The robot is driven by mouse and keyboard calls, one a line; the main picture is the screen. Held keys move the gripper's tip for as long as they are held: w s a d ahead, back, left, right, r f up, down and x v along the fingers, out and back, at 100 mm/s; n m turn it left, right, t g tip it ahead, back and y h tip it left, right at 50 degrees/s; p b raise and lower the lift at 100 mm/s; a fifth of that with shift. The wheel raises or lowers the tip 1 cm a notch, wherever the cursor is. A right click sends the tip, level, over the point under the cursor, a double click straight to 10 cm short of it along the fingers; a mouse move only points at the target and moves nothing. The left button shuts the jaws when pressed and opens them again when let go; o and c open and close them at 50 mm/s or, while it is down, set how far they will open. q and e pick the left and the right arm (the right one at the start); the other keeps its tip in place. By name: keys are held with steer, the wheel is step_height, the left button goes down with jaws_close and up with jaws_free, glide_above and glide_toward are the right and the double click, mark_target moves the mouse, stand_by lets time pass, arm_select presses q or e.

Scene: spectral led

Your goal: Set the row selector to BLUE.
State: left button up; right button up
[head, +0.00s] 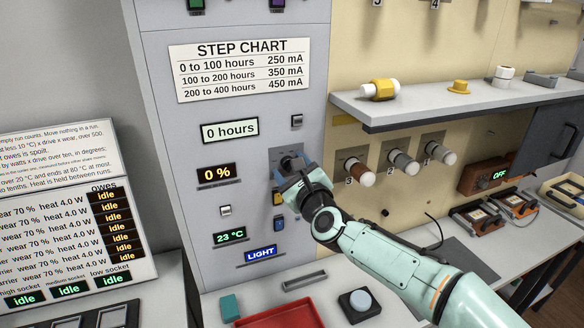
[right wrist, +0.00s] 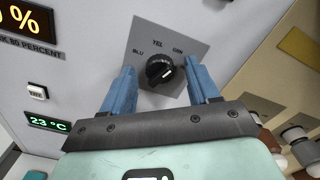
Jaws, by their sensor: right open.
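The row selector is a round black knob (right wrist: 160,70) on a grey plate (right wrist: 186,42) lettered BLU, YEL and GRN from left to right, in the right wrist view. It has a small white mark, but I cannot tell surely which word it points to. My right gripper (right wrist: 161,82) is open, with one blue finger on each side of the knob and gaps between. In the head view my right gripper (head: 291,174) is at the cabinet front and hides most of the selector. My left gripper is not in view.
The grey cabinet (head: 160,130) carries displays for 0 hours, 0 %, 23 °C and LIGHT. Small buttons sit close to the gripper. Right of it are several knobs under a shelf (head: 450,105). Below are a red tray (head: 280,318) and a round push button (head: 360,301).

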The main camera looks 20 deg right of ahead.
steer(key=shift+c, duration=0.2)
steer(key=c, duration=1)
steer(key=shift+n, duration=0.4)
steer(key=shift+n+p, duration=1.5)
steer(key=shift+n, duration=8.1)
